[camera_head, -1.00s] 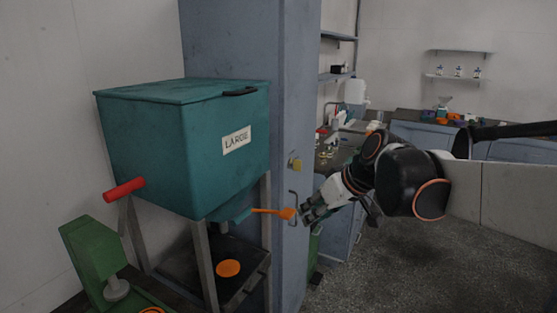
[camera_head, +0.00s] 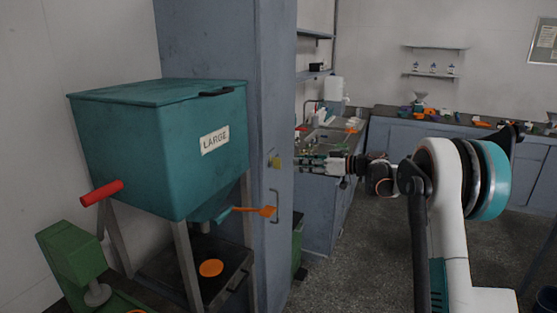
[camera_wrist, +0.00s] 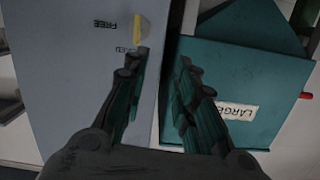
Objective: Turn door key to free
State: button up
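The door key (camera_head: 274,162) is a small yellow piece on the narrow front of the tall blue-grey cabinet (camera_head: 275,105), above the door handle (camera_head: 275,206). It also shows in the wrist view as a yellow key (camera_wrist: 139,28), beside an upside-down "FREE" label (camera_wrist: 104,24) and a second, partly hidden label. My gripper (camera_head: 302,161) reaches in from the right, with its tips close to the key. In the wrist view my gripper (camera_wrist: 160,65) is open, with an empty gap between the fingers; the key lies just beyond the left fingertip. I cannot tell whether they touch.
A teal bin (camera_head: 150,140) labelled "LARGE" stands left of the cabinet, on legs. A sink counter (camera_head: 325,150) lies behind my gripper. The floor (camera_head: 385,240) at the right is clear.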

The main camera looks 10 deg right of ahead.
aim_at(278, 159)
jog(key=w+d+f+n+t+y, duration=0.1)
jog(key=w+d+f, duration=0.1)
jog(key=d, duration=0.2)
jog(key=b+x, duration=0.3)
jog(key=x, duration=1.1)
jog(key=shift+s+r, duration=0.1)
jog(key=shift+r, duration=0.1)
grip_shut()
